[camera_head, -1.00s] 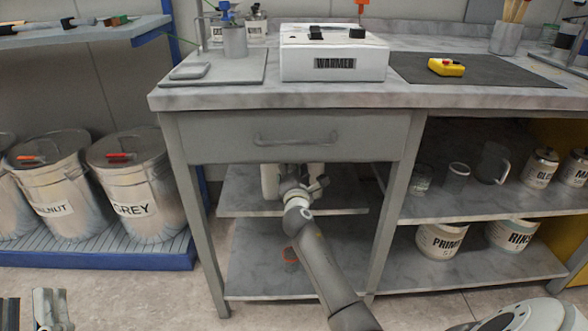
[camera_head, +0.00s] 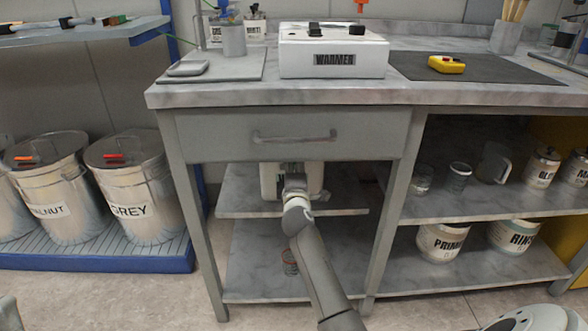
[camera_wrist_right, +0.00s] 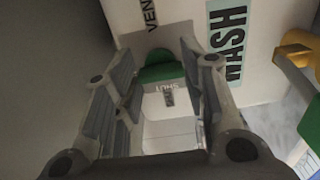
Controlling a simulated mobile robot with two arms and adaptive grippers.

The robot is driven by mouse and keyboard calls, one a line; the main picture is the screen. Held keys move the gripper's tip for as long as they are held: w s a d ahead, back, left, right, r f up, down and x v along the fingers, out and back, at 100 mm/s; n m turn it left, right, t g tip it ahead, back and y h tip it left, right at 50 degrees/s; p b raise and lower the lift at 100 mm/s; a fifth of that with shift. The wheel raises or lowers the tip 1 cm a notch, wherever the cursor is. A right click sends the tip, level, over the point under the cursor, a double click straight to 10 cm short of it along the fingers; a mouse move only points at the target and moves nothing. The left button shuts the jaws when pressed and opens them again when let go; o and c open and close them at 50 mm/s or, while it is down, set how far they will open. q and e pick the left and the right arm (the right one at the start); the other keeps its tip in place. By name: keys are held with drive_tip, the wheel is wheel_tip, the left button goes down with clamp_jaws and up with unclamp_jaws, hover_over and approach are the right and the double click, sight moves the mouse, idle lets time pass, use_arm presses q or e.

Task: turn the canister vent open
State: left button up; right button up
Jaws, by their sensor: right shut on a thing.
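A white canister (camera_head: 269,182) stands on the upper shelf under the drawer. In the right wrist view its white face (camera_wrist_right: 120,17) carries a teal WASH label (camera_wrist_right: 228,45) and the letters VEN. The vent has a green part (camera_wrist_right: 160,73), with small markings, one reading SHUT, beside it. My right gripper (camera_wrist_right: 159,66) has its fingers on either side of the green part, shut on it. In the head view the right gripper (camera_head: 293,172) reaches in below the drawer and covers part of the canister. My left gripper is not identifiable in view.
A closed drawer (camera_head: 290,138) hangs just above my right arm. Table legs (camera_head: 190,220) flank the opening. A small can (camera_head: 289,262) stands on the lower shelf. A yellow fitting (camera_wrist_right: 296,50) sits at the right of the wrist view.

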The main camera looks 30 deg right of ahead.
drive_tip(key=shift+f, duration=0.1)
idle(0.3)
drive_tip(key=o, duration=1)
drive_tip(key=shift+s, duration=0.1)
drive_tip(key=v, duration=1.2)
